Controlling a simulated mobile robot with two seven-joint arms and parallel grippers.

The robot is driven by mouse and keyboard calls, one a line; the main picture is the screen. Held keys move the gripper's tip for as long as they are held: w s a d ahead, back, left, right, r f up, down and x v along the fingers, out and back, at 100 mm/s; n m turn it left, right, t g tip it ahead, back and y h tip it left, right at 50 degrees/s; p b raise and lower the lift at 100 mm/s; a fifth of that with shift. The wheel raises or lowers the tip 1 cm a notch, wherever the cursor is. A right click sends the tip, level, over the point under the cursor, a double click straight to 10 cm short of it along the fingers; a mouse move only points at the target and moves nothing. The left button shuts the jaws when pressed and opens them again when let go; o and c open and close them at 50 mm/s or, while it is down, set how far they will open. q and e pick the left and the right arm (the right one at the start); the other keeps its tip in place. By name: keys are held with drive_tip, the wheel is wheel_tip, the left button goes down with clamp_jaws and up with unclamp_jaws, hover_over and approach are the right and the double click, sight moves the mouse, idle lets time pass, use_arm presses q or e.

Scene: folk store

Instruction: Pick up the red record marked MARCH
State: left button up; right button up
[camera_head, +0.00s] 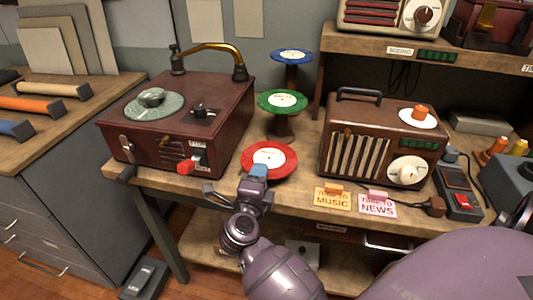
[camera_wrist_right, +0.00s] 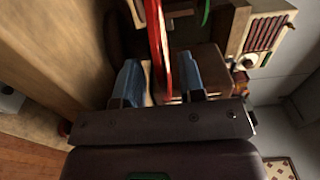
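The red record (camera_head: 269,160) with a white label lies at the front edge of the bench, between the record player and the radio. Its lettering is too small to read. My right gripper (camera_head: 257,174) is at the record's near edge in the head view. In the right wrist view the red record (camera_wrist_right: 160,45) is seen edge-on, reaching between the two blue fingertips (camera_wrist_right: 157,82). The fingers are apart, with a gap on each side of the record. My left gripper is not in view.
A green record (camera_head: 282,100) and a blue record (camera_head: 292,55) sit on stands behind. The record player (camera_head: 150,150) is left, the radio (camera_head: 350,150) right. Two cards, MUSIC (camera_head: 332,199) and NEWS (camera_head: 378,205), lie at the bench front.

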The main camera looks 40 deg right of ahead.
drive_tip(key=shift+d, duration=0.1)
drive_tip(key=shift+s+r, duration=0.1)
drive_tip(key=shift+r, duration=0.05)
drive_tip(key=shift+c, duration=0.4)
clamp_jaws()
